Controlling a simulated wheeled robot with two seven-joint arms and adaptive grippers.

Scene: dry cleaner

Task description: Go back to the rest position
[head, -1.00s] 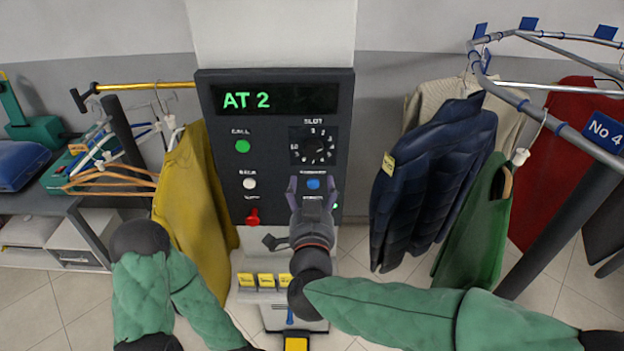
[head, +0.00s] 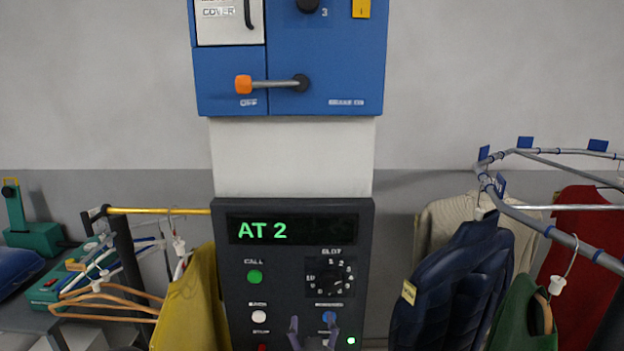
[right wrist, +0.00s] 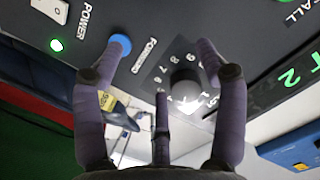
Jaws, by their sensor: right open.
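My right gripper (head: 312,332) shows at the bottom of the head view, in front of the lower part of the black control panel (head: 233,300). In the right wrist view its purple fingers (right wrist: 165,85) are spread and hold nothing. The panel carries a display reading "AT 2" (head: 262,230), a green call button (head: 255,277), a white button (head: 259,317), a blue button (head: 329,317) and a numbered dial (head: 331,278). In the wrist view the blue button (right wrist: 120,44) is close to the left fingertip; I cannot tell whether they touch. My left gripper is out of view.
A blue cabinet (head: 330,70) with an orange-tipped lever (head: 244,84) is on the wall above. A yellow garment (head: 190,310) hangs left of the panel. A dark blue jacket (head: 440,290) and other clothes hang from a curved rail (head: 540,222) at right.

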